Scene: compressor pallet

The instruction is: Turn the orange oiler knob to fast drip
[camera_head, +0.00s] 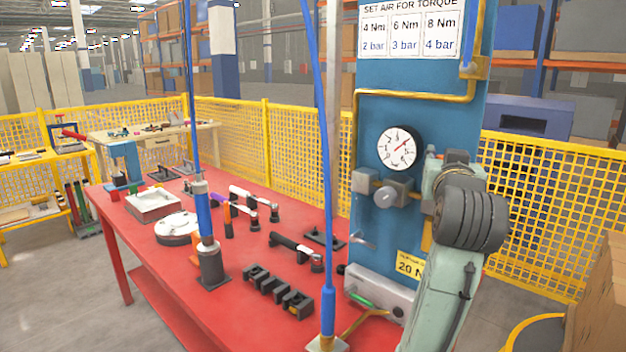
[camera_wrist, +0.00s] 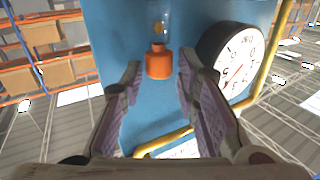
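The orange oiler knob (camera_wrist: 158,63) shows in the wrist view, where the picture is upside down. A clear sight glass (camera_wrist: 158,22) with a yellowish spot inside adjoins it, against the blue panel (camera_wrist: 125,15). My gripper (camera_wrist: 160,72) is open, with one finger on each side of the knob in the picture. Gaps show between the knob and both fingers. I cannot tell how far the tips reach along it. In the head view my arm hides the oiler and most of the gripper in front of the blue panel (camera_head: 460,110).
A pressure gauge (camera_wrist: 236,60) sits close to my right finger in the wrist view; it also shows in the head view (camera_head: 398,148). A grey regulator knob (camera_head: 386,197) is below it. A yellow pipe (camera_head: 410,95) crosses the panel. A red table (camera_head: 240,310) holds several tools.

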